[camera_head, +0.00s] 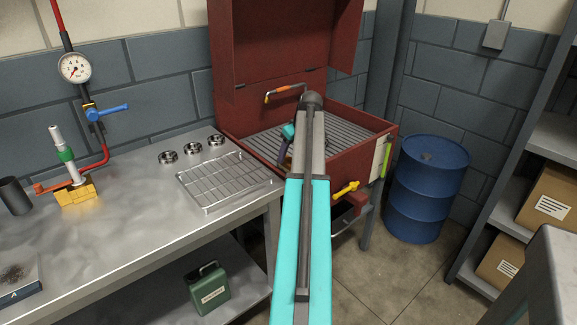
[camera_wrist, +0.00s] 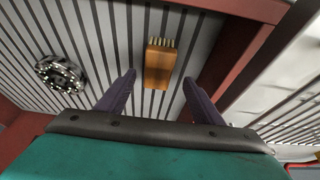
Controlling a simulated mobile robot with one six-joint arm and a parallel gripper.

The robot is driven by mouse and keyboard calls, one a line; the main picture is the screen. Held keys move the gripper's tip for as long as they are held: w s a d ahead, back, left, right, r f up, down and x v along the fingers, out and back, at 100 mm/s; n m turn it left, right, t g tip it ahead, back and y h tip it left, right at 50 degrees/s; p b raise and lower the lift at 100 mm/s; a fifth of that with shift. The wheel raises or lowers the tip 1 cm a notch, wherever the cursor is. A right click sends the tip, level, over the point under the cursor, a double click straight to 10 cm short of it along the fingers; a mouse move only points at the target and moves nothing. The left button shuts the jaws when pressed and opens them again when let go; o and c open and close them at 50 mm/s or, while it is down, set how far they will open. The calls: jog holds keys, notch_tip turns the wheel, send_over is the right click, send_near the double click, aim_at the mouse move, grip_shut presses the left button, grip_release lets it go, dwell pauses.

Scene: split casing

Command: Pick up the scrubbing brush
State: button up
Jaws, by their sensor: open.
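The scrubbing brush (camera_wrist: 159,66) shows in the wrist view as a brown wooden block with pale bristles at its far end. It lies on the grey slatted grate (camera_wrist: 215,28) inside the red washer cabinet. My gripper (camera_wrist: 159,80) is open, with its two purple fingers below the brush in the picture, one to each side. The fingers do not touch it. In the head view my gripper (camera_head: 285,145) is over the cabinet's grate (camera_head: 345,122), partly hidden by my arm. The brush cannot be made out in that view.
A round metal part (camera_wrist: 60,75) lies on the grate left of the brush. The cabinet's red wall (camera_wrist: 238,65) is close on the right. In the head view a steel bench (camera_head: 140,215) with a wire rack (camera_head: 225,182) stands left, and a blue drum (camera_head: 427,190) right.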

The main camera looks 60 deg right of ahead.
aim_at(289, 160)
jog(key=shift+f, duration=0.15)
jog(key=shift+p+x, duration=0.3)
jog(key=shift+x, duration=2.3)
jog(key=shift+s+d+f, duration=0.1)
jog(key=shift+d+f, duration=0.1)
jog(key=shift+f, duration=0.05)
jog(key=c, duration=1.2)
jog(key=shift+r+b, duration=0.35)
jog(key=shift+r, duration=4.95)
